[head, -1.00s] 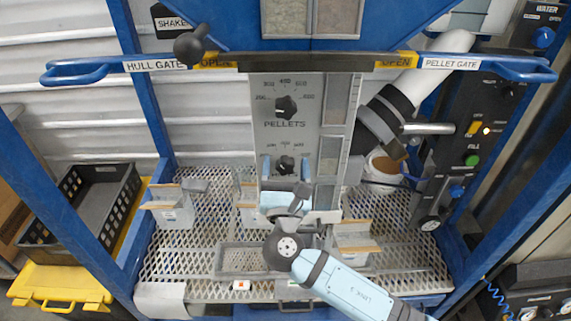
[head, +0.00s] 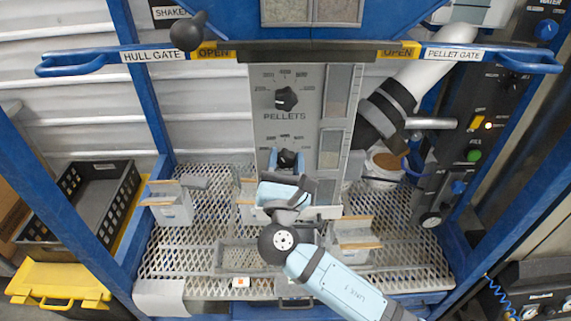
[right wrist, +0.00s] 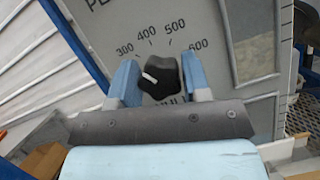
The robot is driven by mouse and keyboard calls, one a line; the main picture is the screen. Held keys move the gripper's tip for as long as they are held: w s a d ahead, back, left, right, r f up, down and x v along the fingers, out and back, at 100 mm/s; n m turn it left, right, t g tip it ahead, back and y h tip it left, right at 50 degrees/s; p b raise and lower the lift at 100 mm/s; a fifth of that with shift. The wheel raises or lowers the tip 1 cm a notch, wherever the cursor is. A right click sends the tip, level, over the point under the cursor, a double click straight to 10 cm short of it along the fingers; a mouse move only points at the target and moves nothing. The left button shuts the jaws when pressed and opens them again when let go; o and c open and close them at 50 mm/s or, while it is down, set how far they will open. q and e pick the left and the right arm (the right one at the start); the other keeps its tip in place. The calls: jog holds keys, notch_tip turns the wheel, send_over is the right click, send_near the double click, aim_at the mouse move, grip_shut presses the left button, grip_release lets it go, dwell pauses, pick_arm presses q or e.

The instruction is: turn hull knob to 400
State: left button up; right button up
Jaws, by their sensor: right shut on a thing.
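The hull knob (right wrist: 161,76) is black and lobed, on the grey panel (right wrist: 235,45). In the right wrist view it sits between the two light blue fingers of my right gripper (right wrist: 160,82), which is shut on it. Its pale mark points left, toward the 300 side of the dial. The numbers 300, 400, 500 and 600 show in an arc above it. The label below is mostly hidden by the gripper. In the head view the hull knob (head: 287,157) is the lower one, with my right gripper (head: 287,161) around it. My left gripper is not in view.
The pellets knob (head: 287,98) is just above on the same panel. A blue crossbar with the hull gate and pellet gate handles (head: 72,65) runs above. Small bins (head: 170,208) stand on the mesh shelf (head: 200,262). A black crate (head: 95,205) is at left.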

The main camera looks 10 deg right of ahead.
jog(key=m+g+h+b, duration=0.1)
jog(key=m+h+b, duration=0.1)
jog(key=m, duration=0.2)
jog(key=shift+f+m, duration=0.1)
jog(key=shift+m, duration=0.3)
jog(key=shift+m+g+h+b, duration=0.75)
jog(key=shift+m+b, duration=0.2)
jog(key=shift+m, duration=0.95)
jog(key=o, duration=0.9)
